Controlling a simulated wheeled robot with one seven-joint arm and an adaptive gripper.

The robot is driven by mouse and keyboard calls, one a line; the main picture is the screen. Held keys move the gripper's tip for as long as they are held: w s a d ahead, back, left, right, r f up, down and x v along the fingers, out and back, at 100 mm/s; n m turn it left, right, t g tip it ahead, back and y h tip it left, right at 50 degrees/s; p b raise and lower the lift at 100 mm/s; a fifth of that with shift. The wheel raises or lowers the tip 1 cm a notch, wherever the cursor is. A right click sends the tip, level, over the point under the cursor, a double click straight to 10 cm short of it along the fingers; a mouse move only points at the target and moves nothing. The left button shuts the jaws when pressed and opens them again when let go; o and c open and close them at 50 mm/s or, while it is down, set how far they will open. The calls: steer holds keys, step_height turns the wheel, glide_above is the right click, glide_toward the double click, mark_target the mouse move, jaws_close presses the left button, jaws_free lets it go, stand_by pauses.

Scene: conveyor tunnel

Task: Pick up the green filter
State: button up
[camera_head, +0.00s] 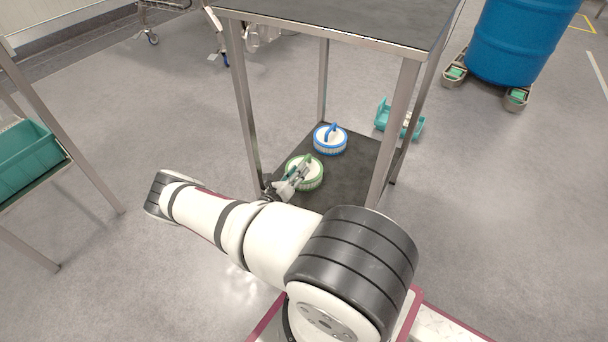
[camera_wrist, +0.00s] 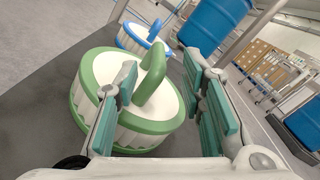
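The green filter (camera_head: 308,178) is a round white drum with green rims and a green arched handle. It stands upright on the dark lower shelf (camera_head: 345,190) of a metal table. My gripper (camera_head: 296,179) is at this filter, partly covering it in the head view. In the wrist view the green filter (camera_wrist: 128,105) fills the left and middle, and its handle rises between the two teal-padded fingers of my gripper (camera_wrist: 165,100). The fingers are apart, with a clear gap on the handle's right side. The left finger overlaps the filter's top in the picture; contact cannot be told.
A blue-rimmed filter (camera_head: 330,139) stands behind the green one on the same shelf. The table's metal legs (camera_head: 395,130) and upper top (camera_head: 335,22) enclose the shelf space. A teal bin (camera_head: 25,155) is at the left; a blue barrel (camera_head: 515,40) stands at the back right.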

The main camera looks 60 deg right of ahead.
steer(key=d+b, duration=0.1)
steer(key=d, duration=0.1)
steer(key=d+b, duration=0.1)
steer(key=d, duration=0.1)
steer(key=shift+w+d+f, duration=0.15)
steer(key=shift+w+d, duration=0.05)
steer(key=shift+d, duration=0.05)
steer(key=shift+d+b, duration=0.35)
jaws_close()
